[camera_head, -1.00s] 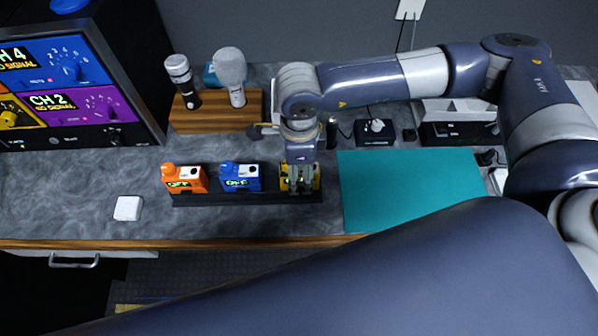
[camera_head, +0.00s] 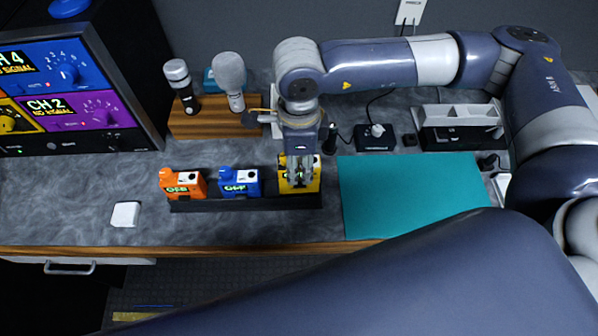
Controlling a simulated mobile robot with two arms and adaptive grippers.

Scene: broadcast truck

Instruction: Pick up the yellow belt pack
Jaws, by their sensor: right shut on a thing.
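The yellow belt pack (camera_head: 312,181) is at the right end of the black rack (camera_head: 215,205) on the counter. My right gripper (camera_head: 300,178) points down over it and is shut on it, with the fingers covering part of its face. The pack looks slightly raised, with its top higher than the blue pack's; I cannot tell whether its bottom is clear of the rack. An orange belt pack (camera_head: 183,184) and a blue belt pack (camera_head: 240,182) stand in the rack to its left. My left gripper is not in view.
A teal mat (camera_head: 410,195) lies clear to the right of the rack. A wooden block with microphones (camera_head: 205,122) stands behind it. A small black device with a knob (camera_head: 375,137) and a grey-topped box (camera_head: 460,125) are at the back. A white square (camera_head: 125,214) lies left.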

